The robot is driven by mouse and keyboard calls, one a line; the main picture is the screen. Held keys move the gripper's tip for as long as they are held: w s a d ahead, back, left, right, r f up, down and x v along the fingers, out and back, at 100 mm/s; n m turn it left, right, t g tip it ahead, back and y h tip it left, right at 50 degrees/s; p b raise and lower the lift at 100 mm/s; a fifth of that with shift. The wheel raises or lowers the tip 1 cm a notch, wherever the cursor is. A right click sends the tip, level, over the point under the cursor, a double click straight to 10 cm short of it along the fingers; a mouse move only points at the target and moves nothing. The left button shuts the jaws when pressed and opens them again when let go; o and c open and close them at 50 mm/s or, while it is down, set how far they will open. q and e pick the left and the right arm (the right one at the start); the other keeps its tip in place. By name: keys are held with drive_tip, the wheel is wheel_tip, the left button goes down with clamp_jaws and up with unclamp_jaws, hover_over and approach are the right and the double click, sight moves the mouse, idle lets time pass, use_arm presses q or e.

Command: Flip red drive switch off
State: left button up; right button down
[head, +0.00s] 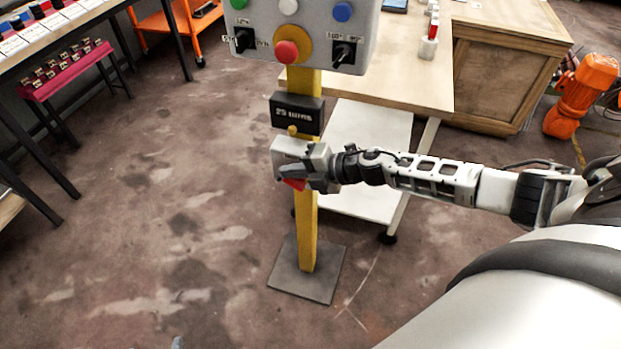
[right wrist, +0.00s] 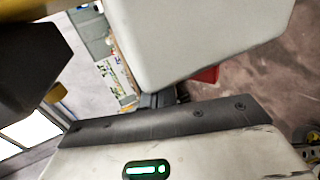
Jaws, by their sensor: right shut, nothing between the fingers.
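The red switch lever (head: 293,183) shows low on a pale grey box (head: 287,147) mounted on a yellow post. In the right wrist view, the lever (right wrist: 207,75) peeks out below the pale box (right wrist: 195,38). Most of the lever is hidden, so I cannot tell its exact setting. My right gripper (head: 285,172) is shut and empty, right by the front of the box and close to the lever. Its fingers (right wrist: 160,98) show only partly in the wrist view, and I cannot tell whether they touch the lever.
Above is a control panel (head: 265,20) with a red mushroom button (head: 287,52) and black knobs. A dark plate (head: 297,113) is on the post, which stands on a grey base (head: 308,284). A wooden table (head: 395,85) is behind.

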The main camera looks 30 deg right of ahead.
sight(298, 184)
use_arm(q)
drive_tip(key=shift+f, duration=0.1)
use_arm(e)
drive_tip(key=shift+w+a, duration=0.15)
drive_tip(key=shift+w, duration=0.05)
use_arm(q)
drive_tip(key=shift+w+r, duration=0.1)
drive_tip(key=shift+r, duration=0.1)
idle(0.5)
idle(0.6)
use_arm(e)
drive_tip(key=shift+r+p, duration=0.8)
drive_tip(key=shift+p, duration=0.15)
use_arm(q)
drive_tip(key=shift+r, duration=0.85)
drive_tip(key=shift+f, duration=0.1)
